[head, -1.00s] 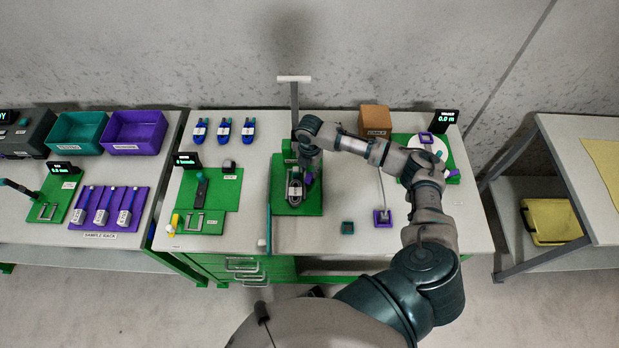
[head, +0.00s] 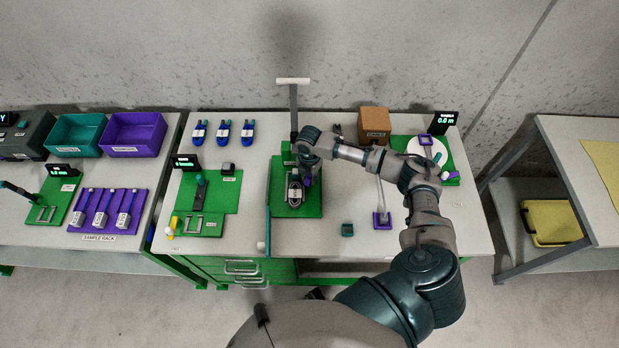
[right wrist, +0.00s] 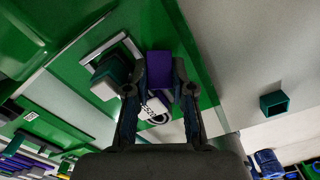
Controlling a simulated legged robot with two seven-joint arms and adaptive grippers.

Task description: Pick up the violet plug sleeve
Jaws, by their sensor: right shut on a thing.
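The violet plug sleeve (right wrist: 159,70) sits between the two fingers of my right gripper (right wrist: 158,88) in the right wrist view. The fingers are shut on its sides. In the head view my right gripper (head: 309,168) is over the green fixture board (head: 280,205), and a small violet part of the sleeve (head: 309,181) shows below it. My left gripper is not in view.
A small teal square holder (head: 347,229) and a violet-based stand (head: 382,219) are to the right on the table.

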